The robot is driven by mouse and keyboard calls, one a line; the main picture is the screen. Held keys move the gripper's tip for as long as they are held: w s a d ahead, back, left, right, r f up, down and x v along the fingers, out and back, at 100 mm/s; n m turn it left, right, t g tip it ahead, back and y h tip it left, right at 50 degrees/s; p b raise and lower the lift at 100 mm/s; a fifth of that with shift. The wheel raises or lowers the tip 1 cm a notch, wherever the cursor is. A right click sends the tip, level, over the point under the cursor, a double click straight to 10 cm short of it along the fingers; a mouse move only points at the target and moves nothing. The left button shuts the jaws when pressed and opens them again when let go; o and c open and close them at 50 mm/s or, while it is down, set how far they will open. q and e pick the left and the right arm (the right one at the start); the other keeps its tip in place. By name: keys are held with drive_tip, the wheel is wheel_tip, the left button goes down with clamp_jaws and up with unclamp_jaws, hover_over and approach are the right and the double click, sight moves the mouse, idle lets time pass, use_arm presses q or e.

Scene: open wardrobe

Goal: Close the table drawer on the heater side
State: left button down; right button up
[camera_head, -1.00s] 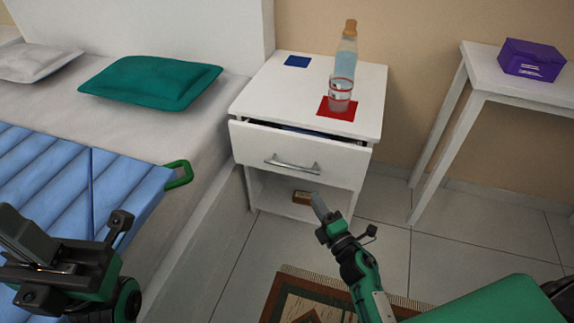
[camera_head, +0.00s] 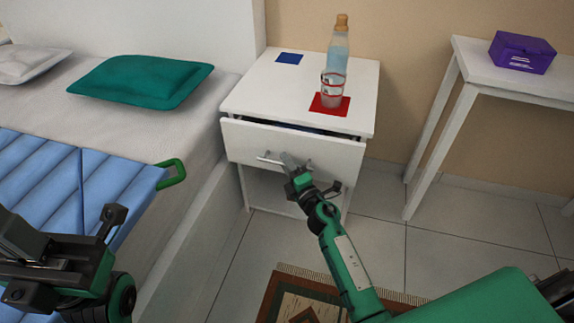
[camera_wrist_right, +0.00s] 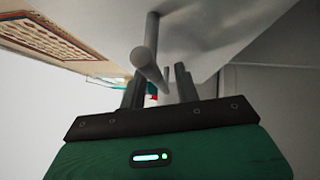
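The white bedside table (camera_head: 240,97) has one drawer (camera_head: 240,140), which stands slightly open with a dark gap along its top. The drawer's metal bar handle (camera_head: 263,157) is partly hidden by my right gripper (camera_head: 288,162). The handle also shows in the right wrist view (camera_wrist_right: 145,62), running close to and towards the gap between my right fingers (camera_wrist_right: 160,92). These fingers are apart, and I cannot tell whether they touch the bar. My left gripper (camera_head: 25,245) is at the lower left, away from the table; its fingertips are not clear.
The bed (camera_head: 150,130) is on the left with a green-handled blue item (camera_head: 110,185). A white side table (camera_head: 480,80) holds a purple box (camera_head: 522,52). A rug (camera_head: 280,292) lies below.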

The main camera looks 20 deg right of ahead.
sight(292, 156)
drive_tip(key=shift+w, duration=0.1)
clamp_jaws()
drive_tip(key=w+d, duration=0.2)
drive_tip(key=w, duration=0.1)
drive_tip(key=shift+w+d, duration=0.2)
drive_tip(key=shift+w, duration=0.1)
drive_tip(key=shift+r, duration=0.1)
unclamp_jaws()
drive_tip(key=shift+w, duration=0.1)
